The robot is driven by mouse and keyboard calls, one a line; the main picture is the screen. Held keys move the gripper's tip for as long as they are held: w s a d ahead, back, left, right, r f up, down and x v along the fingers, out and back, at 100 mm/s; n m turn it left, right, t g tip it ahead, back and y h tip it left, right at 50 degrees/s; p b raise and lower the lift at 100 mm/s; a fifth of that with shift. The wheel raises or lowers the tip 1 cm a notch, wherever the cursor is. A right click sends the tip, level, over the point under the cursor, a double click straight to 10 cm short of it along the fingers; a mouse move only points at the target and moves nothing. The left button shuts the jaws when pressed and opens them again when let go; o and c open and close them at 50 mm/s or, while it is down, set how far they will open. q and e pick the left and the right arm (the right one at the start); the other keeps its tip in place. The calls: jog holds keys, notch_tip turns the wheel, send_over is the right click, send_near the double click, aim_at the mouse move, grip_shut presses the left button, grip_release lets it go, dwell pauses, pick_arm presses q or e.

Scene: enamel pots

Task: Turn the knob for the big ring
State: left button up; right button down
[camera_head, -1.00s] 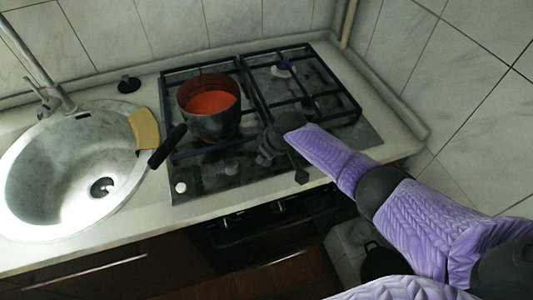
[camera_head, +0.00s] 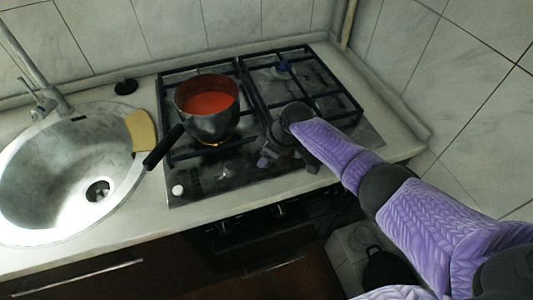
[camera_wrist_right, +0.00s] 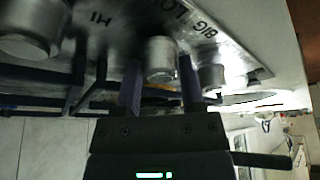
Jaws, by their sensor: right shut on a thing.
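A stove (camera_head: 372,136) with black grates stands on the counter. A grey pot (camera_head: 217,122) with red contents sits on its left side, with an orange glow of flame (camera_head: 211,143) under it. My right gripper (camera_head: 268,158) is at the stove's front panel, right of the pot. In the right wrist view its two purple fingers stand on both sides of a silver knob (camera_wrist_right: 160,58), shut on it. A second knob (camera_wrist_right: 212,78) is to the right, near the upside-down word BIG. A larger silver knob (camera_wrist_right: 32,28) is at the upper left. My left gripper is not in view.
The pot's black handle (camera_head: 163,148) points to the front left, over the counter edge of the sink (camera_head: 60,170). A yellow sponge (camera_head: 140,131) lies on the sink rim. A tiled wall stands behind and to the right.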

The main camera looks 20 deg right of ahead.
jog(key=shift+c, duration=1)
grip_release()
jog(key=p+v, duration=0.4)
jog(key=v, duration=0.6)
jog(key=shift+p, duration=0.35)
